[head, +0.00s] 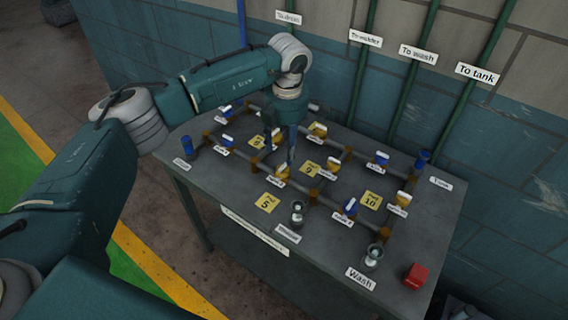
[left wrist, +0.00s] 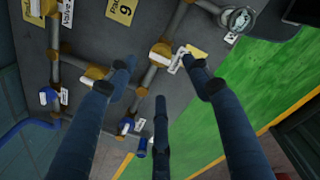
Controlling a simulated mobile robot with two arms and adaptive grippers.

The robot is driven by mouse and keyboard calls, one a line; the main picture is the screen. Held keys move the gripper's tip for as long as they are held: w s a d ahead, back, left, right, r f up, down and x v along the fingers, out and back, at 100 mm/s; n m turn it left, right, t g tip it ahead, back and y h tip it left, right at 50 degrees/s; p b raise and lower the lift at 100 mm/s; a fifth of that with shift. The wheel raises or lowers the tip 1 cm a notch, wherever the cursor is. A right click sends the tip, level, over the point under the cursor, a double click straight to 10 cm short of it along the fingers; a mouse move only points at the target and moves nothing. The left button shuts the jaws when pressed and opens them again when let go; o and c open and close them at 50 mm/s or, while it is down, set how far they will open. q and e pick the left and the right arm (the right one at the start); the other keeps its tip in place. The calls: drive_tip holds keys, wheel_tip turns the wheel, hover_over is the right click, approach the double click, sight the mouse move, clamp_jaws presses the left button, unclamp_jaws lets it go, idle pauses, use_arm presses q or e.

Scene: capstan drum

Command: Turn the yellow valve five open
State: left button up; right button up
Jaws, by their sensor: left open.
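Several yellow valves with small tags sit on the pipework of the table; the tags are too small for me to tell which is valve five. My left gripper (head: 291,158) points down, right beside one yellow valve (head: 282,171) near the middle of the table. In the left wrist view my open, empty left gripper (left wrist: 158,74) has its fingers spread around a yellow valve (left wrist: 158,52) with a white tag beside it. I cannot tell whether they touch. Other yellow valves stand farther back (head: 318,129) and at the right (head: 403,198). My right gripper is not in view.
Blue valves (head: 350,206) (head: 380,158) sit among the pipes, close to the yellow ones. Two glass-like gauges or cups (head: 297,212) (head: 373,257) and a red block (head: 415,276) stand near the front edge. Vertical green pipes run up the wall (head: 520,140) behind.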

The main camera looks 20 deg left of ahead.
sight(284, 166)
use_arm(q)
drive_tip(key=f+p, duration=0.1)
drive_tip(key=f, duration=0.2)
drive_tip(key=f+p, duration=0.1)
drive_tip(key=f, duration=0.3)
drive_tip(key=shift+w+a+f, duration=0.1)
drive_tip(key=shift+w+a, duration=0.05)
drive_tip(key=shift+w, duration=0.05)
drive_tip(key=shift+w+f, duration=0.1)
drive_tip(key=shift+f, duration=0.5)
drive_tip(key=c, duration=1.1)
